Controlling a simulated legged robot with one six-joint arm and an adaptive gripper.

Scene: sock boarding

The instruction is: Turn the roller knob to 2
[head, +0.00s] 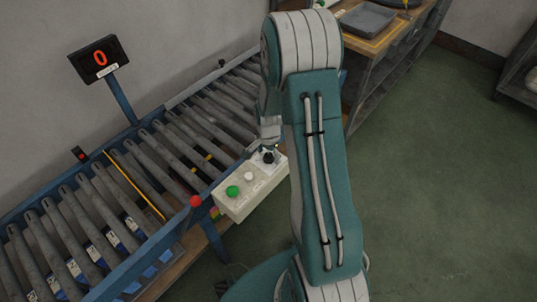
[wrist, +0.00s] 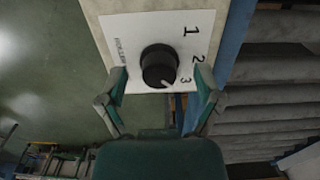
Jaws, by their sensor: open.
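The black roller knob (wrist: 158,65) sits on a white label plate (wrist: 118,38) marked 1, 2 and 3 in the wrist view. Its white pointer mark points to the lower right, near the 3. My gripper (wrist: 162,78) is open, with one green-grey finger on each side of the knob and gaps between. I cannot tell how far the fingertips are above the plate. In the head view the knob (head: 268,157) is at the right end of the cream control box (head: 233,206), just below my gripper (head: 269,136), whose fingers are mostly hidden.
The box also carries a green button (head: 232,191) and a white button (head: 249,176). A red ball-shaped knob (head: 195,201) is left of it. The roller conveyor (head: 130,190) runs behind. A display (head: 99,58) reads 0. Green floor (head: 430,180) is clear at right.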

